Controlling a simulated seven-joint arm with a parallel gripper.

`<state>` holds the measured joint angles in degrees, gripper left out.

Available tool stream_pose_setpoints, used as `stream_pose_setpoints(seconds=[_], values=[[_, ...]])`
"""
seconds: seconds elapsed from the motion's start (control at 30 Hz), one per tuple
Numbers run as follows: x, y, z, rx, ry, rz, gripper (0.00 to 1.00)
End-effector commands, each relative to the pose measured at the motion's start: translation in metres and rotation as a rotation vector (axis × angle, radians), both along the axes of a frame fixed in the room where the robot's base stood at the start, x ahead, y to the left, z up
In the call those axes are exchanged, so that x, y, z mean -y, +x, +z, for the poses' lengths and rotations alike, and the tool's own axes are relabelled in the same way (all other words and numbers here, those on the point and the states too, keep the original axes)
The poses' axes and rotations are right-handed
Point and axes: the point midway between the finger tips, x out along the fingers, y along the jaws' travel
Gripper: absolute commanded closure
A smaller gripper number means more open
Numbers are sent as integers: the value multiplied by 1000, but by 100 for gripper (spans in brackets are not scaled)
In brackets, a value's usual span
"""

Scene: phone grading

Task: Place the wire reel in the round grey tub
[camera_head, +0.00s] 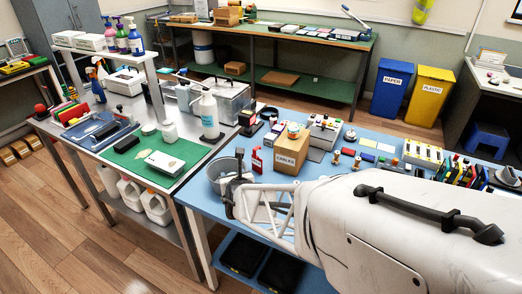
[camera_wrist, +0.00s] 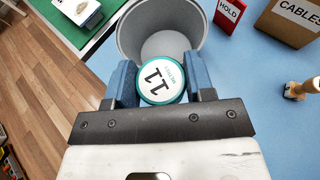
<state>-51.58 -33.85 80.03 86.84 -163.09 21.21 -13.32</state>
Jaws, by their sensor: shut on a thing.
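The tub's visible inside looks empty. In the head view, the tub (camera_head: 214,178) stands at the left end of the blue table, with my gripper (camera_head: 236,180) at its right side. The reel cannot be made out there.
A cardboard box marked CABLES (camera_head: 291,152) and a red HOLD sign (camera_head: 257,160) stand right of the tub. A green mat (camera_head: 185,152) lies on the metal bench to the left. Small parts and trays crowd the blue table (camera_head: 325,170) farther right.

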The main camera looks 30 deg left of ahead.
Motion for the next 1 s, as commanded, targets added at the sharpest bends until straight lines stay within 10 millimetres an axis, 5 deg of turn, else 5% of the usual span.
stream_pose_setpoints(seconds=[0.43, 1.0], values=[[-41, 35, -5, 0, 0, 0, 74], [-47, 41, -6, 0, 0, 0, 74]])
